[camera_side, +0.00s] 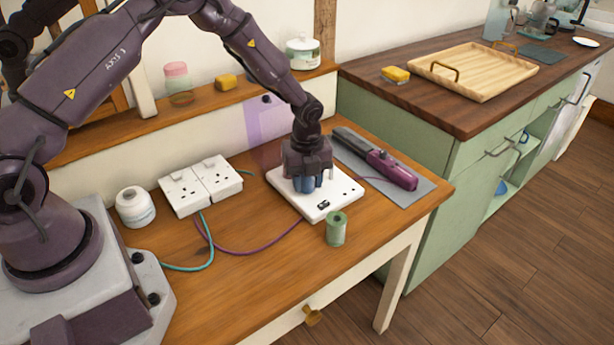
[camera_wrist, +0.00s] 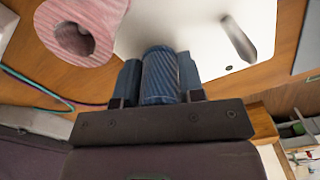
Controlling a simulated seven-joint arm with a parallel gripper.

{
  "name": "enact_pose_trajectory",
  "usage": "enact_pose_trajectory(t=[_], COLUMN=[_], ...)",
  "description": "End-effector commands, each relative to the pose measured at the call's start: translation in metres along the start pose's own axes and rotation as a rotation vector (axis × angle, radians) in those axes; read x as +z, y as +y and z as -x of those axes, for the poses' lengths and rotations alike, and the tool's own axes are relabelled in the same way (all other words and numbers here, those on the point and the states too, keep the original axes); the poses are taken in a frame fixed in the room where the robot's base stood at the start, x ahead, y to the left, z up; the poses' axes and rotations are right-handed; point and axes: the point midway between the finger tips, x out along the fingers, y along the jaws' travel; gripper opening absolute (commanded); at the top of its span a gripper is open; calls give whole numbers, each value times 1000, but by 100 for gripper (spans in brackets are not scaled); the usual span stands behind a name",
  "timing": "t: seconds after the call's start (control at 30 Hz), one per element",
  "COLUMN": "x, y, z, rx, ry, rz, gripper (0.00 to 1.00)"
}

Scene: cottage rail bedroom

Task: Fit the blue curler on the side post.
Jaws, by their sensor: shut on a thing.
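My gripper (camera_side: 308,178) points down over the white board (camera_side: 285,191) on the wooden table. It is shut on the blue curler (camera_side: 306,184). In the wrist view the ribbed blue curler (camera_wrist: 160,76) sits between my two fingers (camera_wrist: 160,82). Its lower end is low over the board; I cannot tell whether it touches the board or is around a post. A grey metal post (camera_wrist: 238,40) stands on the board to the right of the curler in the wrist view, apart from it. The side view does not show clearly which post is the side post.
A pink curler (camera_wrist: 75,30) stands upper left in the wrist view. A green curler (camera_side: 336,229) stands by the board's front edge. A purple-handled styling iron (camera_side: 392,170) lies on a grey mat (camera_side: 420,187) at right. Cords and white sockets (camera_side: 200,187) lie to the left.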

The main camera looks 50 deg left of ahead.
Motion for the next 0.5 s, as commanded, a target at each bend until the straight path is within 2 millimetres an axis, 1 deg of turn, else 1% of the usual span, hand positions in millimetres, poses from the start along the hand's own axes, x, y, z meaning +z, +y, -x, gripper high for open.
enact_pose_trajectory(t=[0.2,0.43,0.47,0.5], x=[0,0,0,0], y=[0,0,0,0], z=[-4,-5,-5,-5], rx=[-1,-1,-1,-1], ry=[-1,-1,-1,-1], rz=[0,0,0,0], gripper=[13,13,43,52])
